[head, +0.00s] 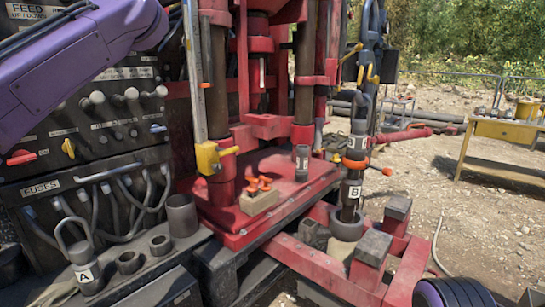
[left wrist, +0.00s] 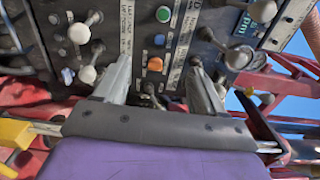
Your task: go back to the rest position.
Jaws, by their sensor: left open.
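My left arm, purple, crosses the upper left of the head view; its gripper is out of that frame. In the left wrist view my left gripper (left wrist: 160,70) has its two grey fingers spread apart with nothing held between them. It faces a control panel (left wrist: 180,45) with knobs, a green button and an orange button. The fingertips overlap the panel in the picture; I cannot tell if they touch it. A purple and black rounded part of mine shows at the bottom right of the head view. My right gripper is not in view.
The dark control panel (head: 75,125) with levers stands at left, beside the red drill rig (head: 270,190). A handled piece marked A (head: 86,274) is at front left. A piece marked B (head: 352,190) stands upright in a grey cup. A yellow table (head: 500,130) is behind right, on open gravel.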

